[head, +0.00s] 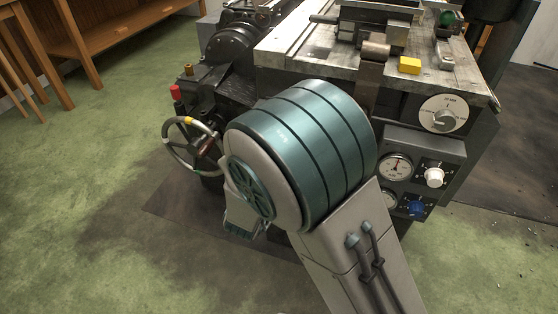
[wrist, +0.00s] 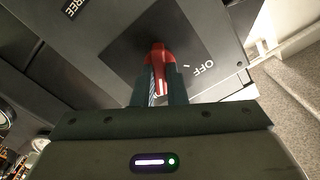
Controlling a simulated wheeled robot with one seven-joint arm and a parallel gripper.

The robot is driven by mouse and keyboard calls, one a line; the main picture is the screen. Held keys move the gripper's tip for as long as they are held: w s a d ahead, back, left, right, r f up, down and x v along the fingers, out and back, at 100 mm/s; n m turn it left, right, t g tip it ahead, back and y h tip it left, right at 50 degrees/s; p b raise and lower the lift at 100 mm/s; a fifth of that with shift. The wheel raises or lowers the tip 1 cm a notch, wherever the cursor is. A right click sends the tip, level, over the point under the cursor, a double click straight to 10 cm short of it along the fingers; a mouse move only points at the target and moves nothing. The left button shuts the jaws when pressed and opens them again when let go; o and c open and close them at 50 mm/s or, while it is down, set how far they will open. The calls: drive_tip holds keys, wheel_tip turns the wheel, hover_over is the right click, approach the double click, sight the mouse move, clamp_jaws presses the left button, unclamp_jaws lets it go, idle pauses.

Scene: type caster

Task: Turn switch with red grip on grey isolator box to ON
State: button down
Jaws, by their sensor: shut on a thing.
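The grey isolator box (wrist: 100,60) fills most of the wrist view, with a darker square plate around its switch. The switch's red grip (wrist: 158,54) stands out from that plate. My gripper (wrist: 160,76) is shut on the red grip, one finger on each side. An OFF label (wrist: 203,67) shows right of the grip; a pale mark lies beside it. Another label at the upper left is cut off and reads "REE". No ON label is visible. In the head view my arm hides the box and the fingers.
A machine with a metal top (head: 285,45) stands behind my arm, carrying a yellow block (head: 410,65). Its panel has a round dial (head: 443,114), gauges (head: 395,167), white and blue knobs. A handwheel (head: 172,145) is left of my arm.

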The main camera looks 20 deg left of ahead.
drive_tip(key=shift+f+m+b, duration=0.15)
drive_tip(key=shift+m+b, duration=0.95)
drive_tip(key=shift+b, duration=0.1)
drive_tip(key=c, duration=1.5)
unclamp_jaws()
drive_tip(key=shift+o, duration=0.2)
drive_tip(key=s+a+p, duration=0.1)
drive_tip(key=s+p, duration=0.1)
drive_tip(key=s, duration=1.2)
